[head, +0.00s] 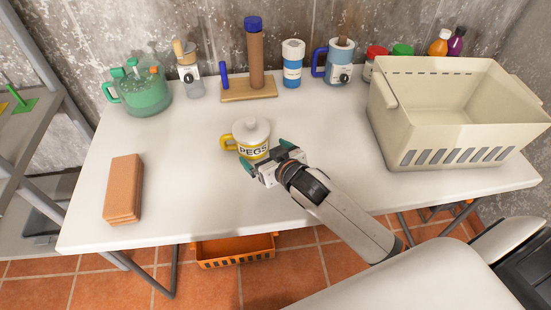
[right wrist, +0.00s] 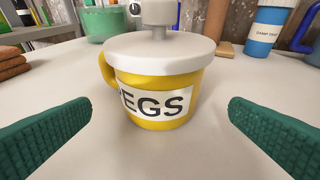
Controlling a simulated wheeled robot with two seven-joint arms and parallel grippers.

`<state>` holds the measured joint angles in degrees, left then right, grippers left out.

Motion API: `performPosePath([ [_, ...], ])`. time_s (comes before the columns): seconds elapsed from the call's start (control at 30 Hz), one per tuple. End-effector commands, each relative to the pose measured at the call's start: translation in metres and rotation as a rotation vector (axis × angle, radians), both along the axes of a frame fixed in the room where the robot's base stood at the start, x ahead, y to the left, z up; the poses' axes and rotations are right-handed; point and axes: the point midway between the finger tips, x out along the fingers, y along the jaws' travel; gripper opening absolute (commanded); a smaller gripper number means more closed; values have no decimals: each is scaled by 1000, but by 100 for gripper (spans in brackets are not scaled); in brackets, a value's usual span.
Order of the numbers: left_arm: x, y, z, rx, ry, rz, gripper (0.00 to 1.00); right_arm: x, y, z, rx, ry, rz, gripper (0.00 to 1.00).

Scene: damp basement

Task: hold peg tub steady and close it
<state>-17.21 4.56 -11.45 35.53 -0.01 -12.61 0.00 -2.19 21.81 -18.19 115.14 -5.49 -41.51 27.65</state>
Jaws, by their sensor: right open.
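The peg tub (head: 252,152) is a yellow mug-like tub with a handle on its left and a white PEGS label, standing upright on the white table (head: 185,205). Its white lid (head: 250,132) with a knob lies on top; I cannot tell whether it is fully pressed down. In the right wrist view the tub (right wrist: 155,118) and lid (right wrist: 160,50) are centred ahead. My right gripper (head: 267,157) is open at the tub's front right, its green fingers spread to either side of the tub without visible contact. My left gripper is not in view.
A cream crate (head: 440,128) stands at the table's right. An orange-brown block stack (head: 123,188) lies at the left. A green pot (head: 143,95), a peg stand (head: 248,89), a blue-banded canister (head: 292,66) and several bottles line the back. The table around the tub is clear.

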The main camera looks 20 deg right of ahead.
Motion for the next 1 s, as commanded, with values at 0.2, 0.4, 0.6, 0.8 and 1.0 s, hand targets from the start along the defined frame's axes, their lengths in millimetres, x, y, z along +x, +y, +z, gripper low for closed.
performPosePath([
  [0.2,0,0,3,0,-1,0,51,-39,-5,15,0,2,0,100],
  [0.4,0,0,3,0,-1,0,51,-54,-7,22,0,1,0,100],
  [0.6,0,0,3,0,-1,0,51,-55,-7,23,-1,0,0,100],
  [0.8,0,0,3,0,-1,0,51,-55,-7,23,0,0,0,100],
  [1.0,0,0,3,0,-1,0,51,-55,-7,23,0,0,0,100],
])
